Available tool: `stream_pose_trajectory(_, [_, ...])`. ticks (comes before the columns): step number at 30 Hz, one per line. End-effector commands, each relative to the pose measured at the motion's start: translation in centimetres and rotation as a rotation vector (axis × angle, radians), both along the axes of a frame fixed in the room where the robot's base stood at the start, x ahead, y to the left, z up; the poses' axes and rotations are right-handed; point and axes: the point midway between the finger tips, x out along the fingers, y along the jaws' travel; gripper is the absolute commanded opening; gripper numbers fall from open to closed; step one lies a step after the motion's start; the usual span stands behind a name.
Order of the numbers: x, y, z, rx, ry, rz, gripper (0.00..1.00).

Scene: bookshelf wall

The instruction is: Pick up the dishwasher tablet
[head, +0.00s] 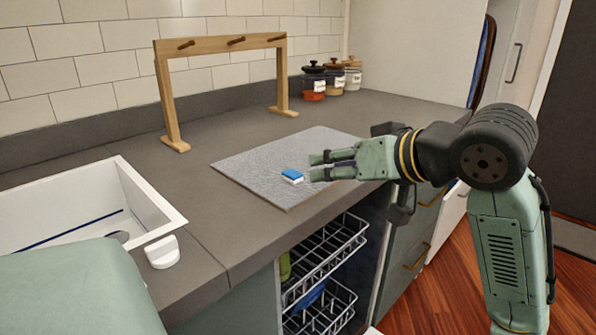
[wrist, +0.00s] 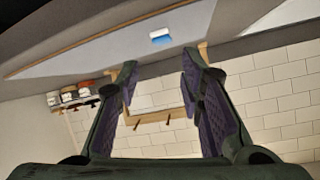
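The dishwasher tablet (head: 292,176), a small block with a blue top and a white bottom, lies on a grey mat (head: 250,163) on the counter. My gripper (head: 317,166) is just to its right in the head view, with a small gap between fingertips and tablet. In the wrist view, which is upside down, the tablet (wrist: 162,37) lies beyond the fingertips, roughly between their lines. My gripper (wrist: 160,65) is open, its two fingers well apart with nothing between them.
A wooden peg rack (head: 222,43) stands behind the mat. Several lidded jars (head: 313,83) stand at the back. A white sink (head: 80,205) is on the left. Below the counter is an open dishwasher with wire racks (head: 325,262). The counter around the mat is mostly clear.

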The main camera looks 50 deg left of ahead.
Motion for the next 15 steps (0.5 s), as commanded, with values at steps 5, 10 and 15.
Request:
stream_pose_trajectory(5, [-0.1, 2.7, -1.4, -0.001, 0.002, 0.003, 0.35])
stream_pose_trajectory(10, [-0.1, 3.9, -2.0, 0.002, 0.0, 0.002, 0.35])
stream_pose_trajectory(15, [-0.2, 5.6, -3.0, 0.001, 0.001, 0.003, 0.35])
